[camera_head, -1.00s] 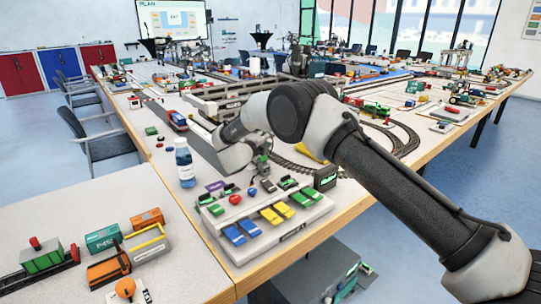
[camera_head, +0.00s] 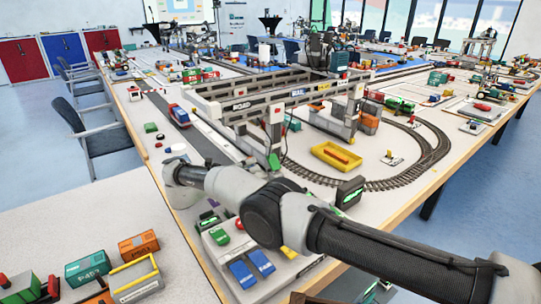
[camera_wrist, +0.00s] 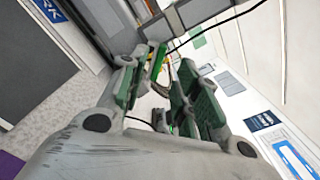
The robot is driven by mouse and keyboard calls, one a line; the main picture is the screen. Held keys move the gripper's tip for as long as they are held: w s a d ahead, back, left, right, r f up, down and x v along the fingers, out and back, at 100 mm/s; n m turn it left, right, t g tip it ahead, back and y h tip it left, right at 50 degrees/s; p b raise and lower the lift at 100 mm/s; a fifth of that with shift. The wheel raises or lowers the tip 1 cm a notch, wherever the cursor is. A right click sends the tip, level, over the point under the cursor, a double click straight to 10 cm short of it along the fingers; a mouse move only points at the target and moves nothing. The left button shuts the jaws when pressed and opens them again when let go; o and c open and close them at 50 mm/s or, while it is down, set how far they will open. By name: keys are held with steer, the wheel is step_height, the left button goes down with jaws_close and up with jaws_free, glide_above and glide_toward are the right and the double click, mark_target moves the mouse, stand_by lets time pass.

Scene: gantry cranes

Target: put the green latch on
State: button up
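A green lever-like part (camera_head: 274,161), which looks like the green latch, is at the lower end of the gantry crane's (camera_head: 277,118) near leg in the head view. In the wrist view a slim green bar (camera_wrist: 157,62) stands tilted below a grey beam, just beyond my fingertips. My gripper (camera_wrist: 160,88) is open, its green-padded fingers spread to either side with nothing clearly held. The bar appears in line with the gap; I cannot tell whether a finger touches it. In the head view my arm hides most of the gripper.
A control box with blue switches (camera_head: 241,274) and a green button (camera_head: 219,238) lies partly under my arm. A yellow tray (camera_head: 336,157) sits right of the crane inside curved track (camera_head: 428,150). A black cable (camera_wrist: 215,27) crosses above the fingers.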

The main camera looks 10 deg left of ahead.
mark_target(268, 160)
steer(key=x, duration=0.7)
steer(key=shift+w+d, duration=0.15)
steer(key=shift+w, duration=0.05)
jaws_close()
